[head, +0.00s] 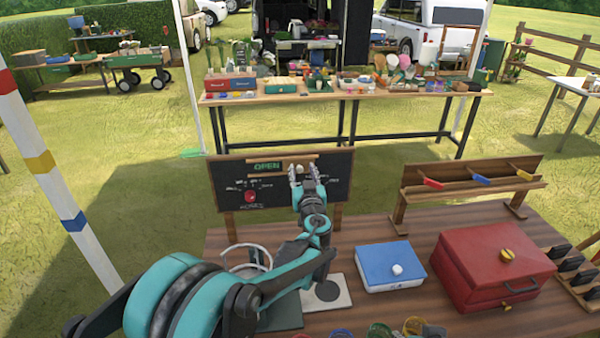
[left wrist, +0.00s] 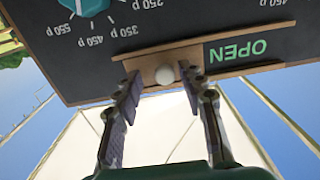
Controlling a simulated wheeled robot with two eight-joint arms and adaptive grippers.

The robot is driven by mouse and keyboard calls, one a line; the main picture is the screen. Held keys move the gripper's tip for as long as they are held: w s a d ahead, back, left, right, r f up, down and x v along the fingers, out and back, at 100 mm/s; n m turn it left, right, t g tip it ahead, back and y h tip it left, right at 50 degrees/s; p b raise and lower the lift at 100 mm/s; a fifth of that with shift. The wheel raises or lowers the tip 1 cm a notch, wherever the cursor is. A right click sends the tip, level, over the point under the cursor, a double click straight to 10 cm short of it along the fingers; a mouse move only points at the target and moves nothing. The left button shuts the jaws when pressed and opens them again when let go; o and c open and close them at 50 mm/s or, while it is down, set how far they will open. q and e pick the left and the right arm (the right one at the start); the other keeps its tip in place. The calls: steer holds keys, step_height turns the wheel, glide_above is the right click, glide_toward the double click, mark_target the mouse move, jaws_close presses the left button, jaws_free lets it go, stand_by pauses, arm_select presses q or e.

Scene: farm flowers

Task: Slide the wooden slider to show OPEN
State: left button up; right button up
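The blackboard sign (head: 225,175) stands upright at the far edge of the wooden table. The green word OPEN shows in a slot between two wooden rails, and it also shows upside down in the left wrist view (left wrist: 238,50). The wooden slider (left wrist: 165,60) with a pale round knob (left wrist: 165,75) sits beside the word, at the right in the head view. My left gripper (head: 302,178) is at the slider. In the left wrist view its two fingers (left wrist: 163,92) are apart, one on each side of the knob, with visible gaps. My right gripper is not in view.
On the table are a blue-lidded box (head: 380,262), a red box (head: 490,262) and a wooden rack with coloured tags (head: 470,190). Several cups stand at the front edge. A striped pole (head: 60,190) is at the left. A loaded table stands behind.

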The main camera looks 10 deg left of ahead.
arm_select(q)
steer(key=v, duration=1.2)
stand_by(0.4)
